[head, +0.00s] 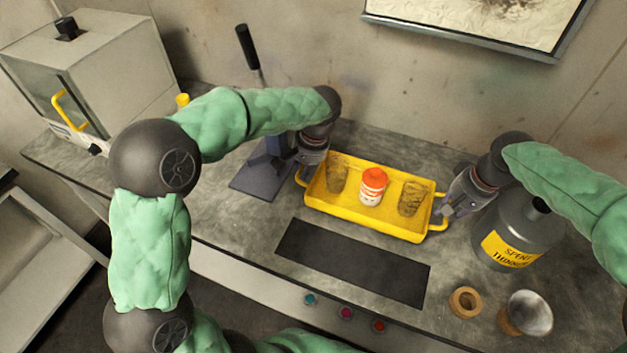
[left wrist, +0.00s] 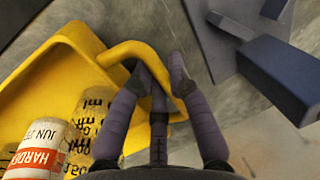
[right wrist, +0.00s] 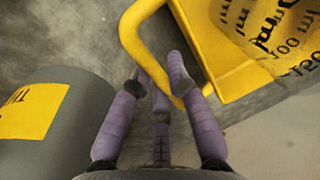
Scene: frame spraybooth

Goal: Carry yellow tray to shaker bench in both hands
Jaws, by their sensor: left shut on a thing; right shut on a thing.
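The yellow tray (head: 362,217) sits on or just above the grey bench, near its back; I cannot tell if it touches. It holds a white can with an orange lid (head: 372,186) between two clear printed cups (head: 412,198). My left gripper (head: 306,170) is shut on the tray's left handle, which shows in the left wrist view (left wrist: 134,50). My right gripper (head: 443,212) is shut on the right handle, which shows in the right wrist view (right wrist: 130,38). The tray looks about level. No bench is clearly marked as the shaker bench.
A grey thinner can (head: 520,237) stands close beside my right gripper. A dark lever press (head: 262,172) stands by my left gripper. A dark mat (head: 353,263) lies in front of the tray. A wooden ring (head: 466,302) and a metal cup (head: 528,313) are front right. A cabinet (head: 95,70) stands left.

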